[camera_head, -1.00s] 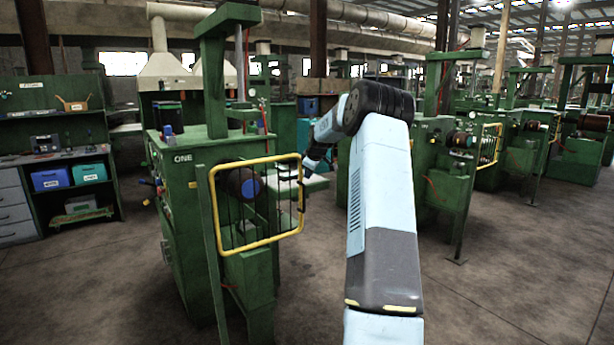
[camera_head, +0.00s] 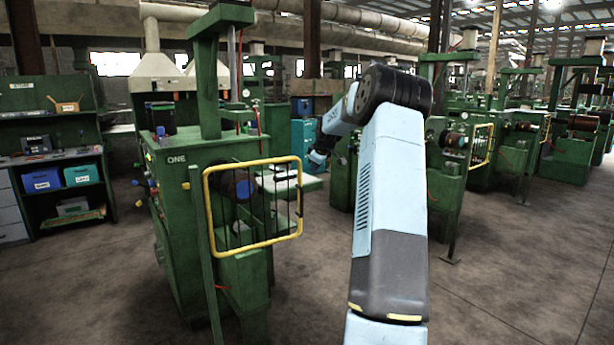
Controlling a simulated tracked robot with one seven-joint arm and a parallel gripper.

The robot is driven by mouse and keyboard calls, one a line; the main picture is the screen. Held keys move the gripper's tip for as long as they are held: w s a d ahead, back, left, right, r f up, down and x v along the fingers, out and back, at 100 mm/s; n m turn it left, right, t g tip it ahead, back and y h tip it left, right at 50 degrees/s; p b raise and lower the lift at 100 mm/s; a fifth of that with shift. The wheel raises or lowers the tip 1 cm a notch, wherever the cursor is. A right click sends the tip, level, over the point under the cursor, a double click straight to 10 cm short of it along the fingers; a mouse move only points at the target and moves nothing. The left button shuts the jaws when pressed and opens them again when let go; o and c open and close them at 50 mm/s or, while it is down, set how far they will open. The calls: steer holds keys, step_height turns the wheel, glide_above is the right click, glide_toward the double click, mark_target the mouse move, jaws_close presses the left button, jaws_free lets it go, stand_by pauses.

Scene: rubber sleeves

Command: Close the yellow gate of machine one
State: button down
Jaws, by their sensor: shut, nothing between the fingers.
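The gate stands in front of the machine's dark roller with a blue end (camera_head: 243,187). I cannot tell whether it is fully closed. My gripper (camera_head: 317,158) is small, at the far end of my arm, just right of the gate's upper right corner. It looks shut and empty, apart from the frame in the picture; its fingertips are hard to make out.
A workbench with blue and teal bins (camera_head: 82,175) stands at the left. More green machines (camera_head: 445,180) line the right, one with its own yellow gate (camera_head: 482,146). The concrete floor (camera_head: 510,280) is clear at the front right.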

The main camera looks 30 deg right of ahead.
step_height(320, 180, up, 4)
steer(key=s+d, duration=0.2)
steer(key=n+t, duration=1.1)
glide_toward(302, 180)
steer(key=shift+y, duration=0.4)
steer(key=w, duration=0.7)
steer(key=shift+d+r, duration=0.1)
steer(key=shift+d, duration=0.2)
